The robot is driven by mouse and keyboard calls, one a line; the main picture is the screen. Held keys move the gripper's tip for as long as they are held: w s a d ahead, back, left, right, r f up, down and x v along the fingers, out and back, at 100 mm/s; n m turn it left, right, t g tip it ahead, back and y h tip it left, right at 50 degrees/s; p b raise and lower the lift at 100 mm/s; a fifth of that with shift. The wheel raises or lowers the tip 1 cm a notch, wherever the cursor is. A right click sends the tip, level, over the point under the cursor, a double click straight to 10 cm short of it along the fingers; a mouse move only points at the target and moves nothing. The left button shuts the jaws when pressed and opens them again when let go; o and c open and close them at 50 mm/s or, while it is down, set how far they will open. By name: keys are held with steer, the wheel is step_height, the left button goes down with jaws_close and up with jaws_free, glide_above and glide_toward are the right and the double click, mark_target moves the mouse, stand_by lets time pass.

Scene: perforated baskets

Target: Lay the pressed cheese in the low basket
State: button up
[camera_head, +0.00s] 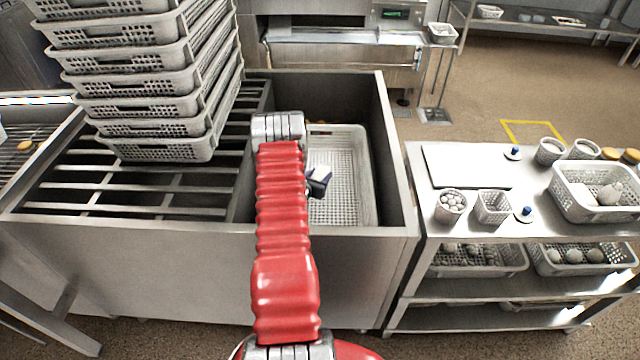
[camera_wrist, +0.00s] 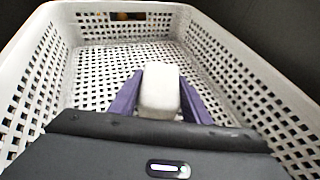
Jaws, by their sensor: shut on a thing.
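The pressed cheese, a white rounded block (camera_wrist: 160,88), is between the two purple fingers of my gripper (camera_wrist: 158,92) in the wrist view. My gripper is shut on it. Both are over the inside of the low basket, a white perforated basket (camera_wrist: 222,62); I cannot tell whether the cheese touches its floor. In the head view the low basket (camera_head: 350,160) sits in the steel well, and my gripper (camera_head: 319,184) shows partly at its left side, behind my red arm.
A tall stack of white baskets (camera_head: 150,110) stands on the slatted rack (camera_head: 110,190) at left. The steel well's walls (camera_head: 388,150) surround the low basket. At right, a shelf table holds a white board (camera_head: 465,165), cups and a basket (camera_head: 598,205) with pale items.

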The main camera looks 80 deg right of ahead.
steer(key=shift+f, duration=2.05)
steer(key=shift+f, duration=0.1)
steer(key=o, duration=1.2)
steer(key=shift+v, duration=3.8)
